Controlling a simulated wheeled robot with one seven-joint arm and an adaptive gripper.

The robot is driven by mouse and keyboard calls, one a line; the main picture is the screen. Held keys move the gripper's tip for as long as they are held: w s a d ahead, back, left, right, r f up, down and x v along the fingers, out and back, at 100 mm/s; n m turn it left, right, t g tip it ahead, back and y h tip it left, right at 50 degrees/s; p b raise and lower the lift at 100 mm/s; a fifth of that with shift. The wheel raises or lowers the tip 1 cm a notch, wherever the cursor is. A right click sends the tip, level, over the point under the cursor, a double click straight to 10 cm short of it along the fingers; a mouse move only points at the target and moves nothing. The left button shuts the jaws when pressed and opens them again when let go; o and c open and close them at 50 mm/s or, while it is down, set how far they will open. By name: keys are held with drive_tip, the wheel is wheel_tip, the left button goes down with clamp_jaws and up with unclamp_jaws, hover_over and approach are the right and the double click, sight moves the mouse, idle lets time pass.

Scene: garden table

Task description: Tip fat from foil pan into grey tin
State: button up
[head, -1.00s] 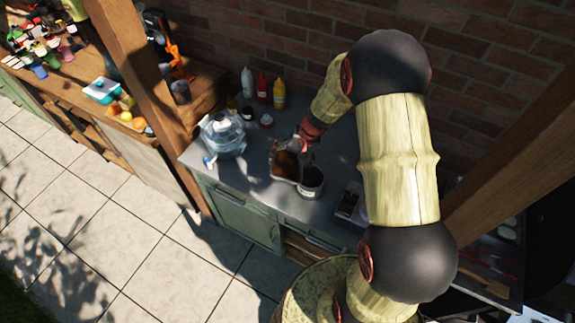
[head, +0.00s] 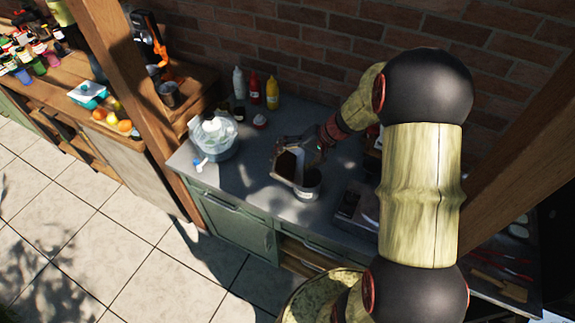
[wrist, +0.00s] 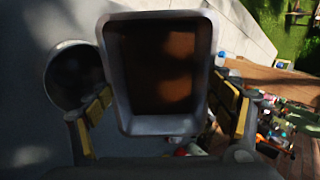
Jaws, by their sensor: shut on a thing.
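The foil pan (head: 299,164) is held above the counter, tilted, its open side with brown fat inside facing the head view. In the wrist view the foil pan (wrist: 160,125) fills the middle, with a brown layer across its floor. My gripper (head: 302,150) is shut on the pan; in the wrist view its yellow-padded fingers (wrist: 163,98) lie along both sides. The grey tin (head: 309,189) stands upright on the counter, just right of and below the pan. In the wrist view the tin (wrist: 53,84) is left of the pan, its inside dark. I cannot see any fat flowing.
A clear water jug (head: 214,137) stands left on the grey counter (head: 240,180). White, red (head: 255,88) and yellow (head: 272,93) bottles stand by the brick wall. A dark boxy item (head: 350,205) lies right of the tin. A wooden post (head: 125,85) rises at the left.

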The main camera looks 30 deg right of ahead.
drive_tip(key=d+t+y+b, duration=0.1)
drive_tip(key=b, duration=0.1)
drive_tip(key=s+d+t+y+b, duration=0.1)
drive_tip(key=y+b, duration=0.1)
drive_tip(key=d+t+y+b, duration=0.1)
drive_tip(key=b, duration=0.1)
drive_tip(key=shift+s+f, duration=0.15)
drive_tip(key=shift+s, duration=0.25)
drive_tip(key=shift+s+d+r+t+y+b, duration=0.15)
drive_tip(key=shift+d+r+t+y+b, duration=0.15)
drive_tip(key=shift+y+b, duration=0.4)
drive_tip(key=shift+s+d+r+t+y+b, duration=0.1)
drive_tip(key=shift+s+d+t+y+b, duration=0.1)
drive_tip(key=shift+t+y+b, duration=0.5)
drive_tip(key=shift+s+d+r+t+y+b, duration=0.15)
drive_tip(key=shift+d+r+y+b, duration=0.2)
drive_tip(key=shift+b, duration=0.65)
drive_tip(key=shift+a+f, duration=0.1)
